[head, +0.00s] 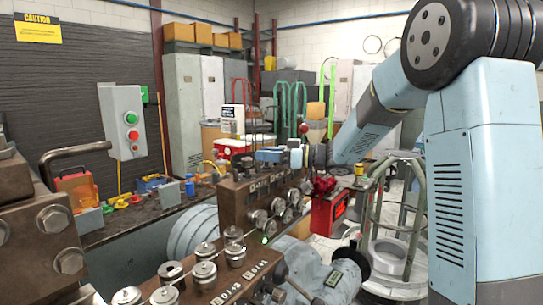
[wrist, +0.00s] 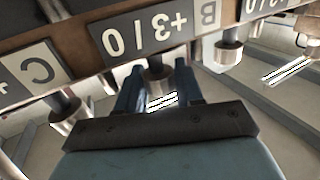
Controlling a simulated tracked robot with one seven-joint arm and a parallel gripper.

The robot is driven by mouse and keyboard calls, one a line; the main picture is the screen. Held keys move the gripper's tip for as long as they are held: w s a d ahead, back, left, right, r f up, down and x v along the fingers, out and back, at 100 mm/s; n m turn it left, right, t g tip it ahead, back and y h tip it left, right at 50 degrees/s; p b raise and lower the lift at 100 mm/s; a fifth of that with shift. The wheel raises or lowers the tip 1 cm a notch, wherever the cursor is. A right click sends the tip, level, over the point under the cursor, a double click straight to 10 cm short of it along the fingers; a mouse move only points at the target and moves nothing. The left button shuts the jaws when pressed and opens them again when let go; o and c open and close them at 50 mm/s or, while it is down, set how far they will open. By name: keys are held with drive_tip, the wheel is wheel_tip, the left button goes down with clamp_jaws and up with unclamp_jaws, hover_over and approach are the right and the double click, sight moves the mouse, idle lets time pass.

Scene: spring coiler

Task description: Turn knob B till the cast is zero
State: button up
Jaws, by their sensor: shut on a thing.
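Knob B is a metal knob (wrist: 157,78) below the plate marked B, +3 and 0 (wrist: 155,32) in the wrist view. My gripper (wrist: 158,84) has its two blue fingers on either side of this knob and is shut on it. The fingers hide part of the knob's sides, and no pointer mark on it is clear to me. In the head view my arm reaches from the right towards the brown machine block (head: 236,203); the hold on the knob is too small to tell there. I can read no cast value.
A neighbouring knob (wrist: 69,113) stands left of my gripper, near the plate marked C (wrist: 35,70); another knob (wrist: 229,50) stands to the right. In the head view, a red box (head: 329,214) and a round metal stand (head: 392,252) lie under and beside my arm.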

drive_tip(key=shift+n+g+y, duration=0.3)
drive_tip(key=shift+n+g, duration=0.6)
drive_tip(key=shift+g, duration=0.5)
drive_tip(key=shift+a, duration=0.1)
drive_tip(key=o, duration=0.9)
drive_tip(key=d, duration=0.9)
drive_tip(key=s+d, duration=0.1)
drive_tip(key=d, duration=0.4)
drive_tip(key=shift+o, duration=0.3)
drive_tip(key=shift+a, duration=0.1)
